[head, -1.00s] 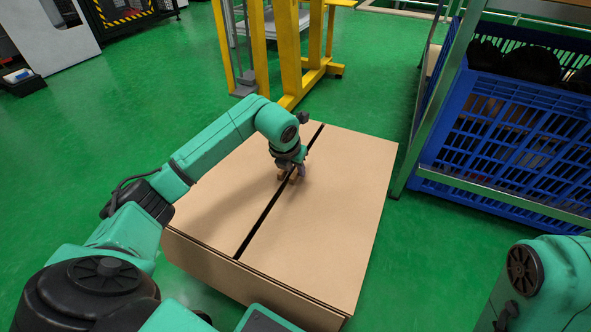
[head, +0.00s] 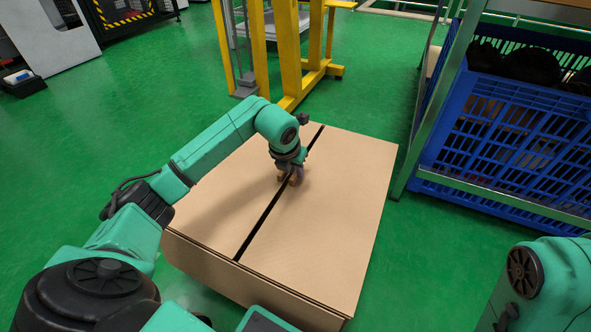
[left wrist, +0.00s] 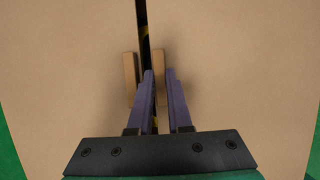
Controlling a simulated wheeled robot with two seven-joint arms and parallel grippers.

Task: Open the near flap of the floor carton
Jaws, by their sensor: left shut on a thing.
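The floor carton (head: 220,276) stands on the green floor with both top flaps lying flat. A dark slit separates the left flap (head: 225,185) from the right flap (head: 335,205). My left gripper (head: 290,178) is at the middle of the slit, pointing down. In the left wrist view its purple fingers (left wrist: 160,80) stand on either side of a small cardboard tab (left wrist: 158,70) at the slit's right edge, shut on it. A second tab (left wrist: 129,75) stands free left of the fingers. My right gripper is out of view.
A blue crate (head: 500,120) on a metal rack (head: 420,130) stands right of the carton. A yellow frame (head: 290,60) stands behind it. Green floor (head: 120,120) is clear to the left. Part of my right arm shows at the bottom right.

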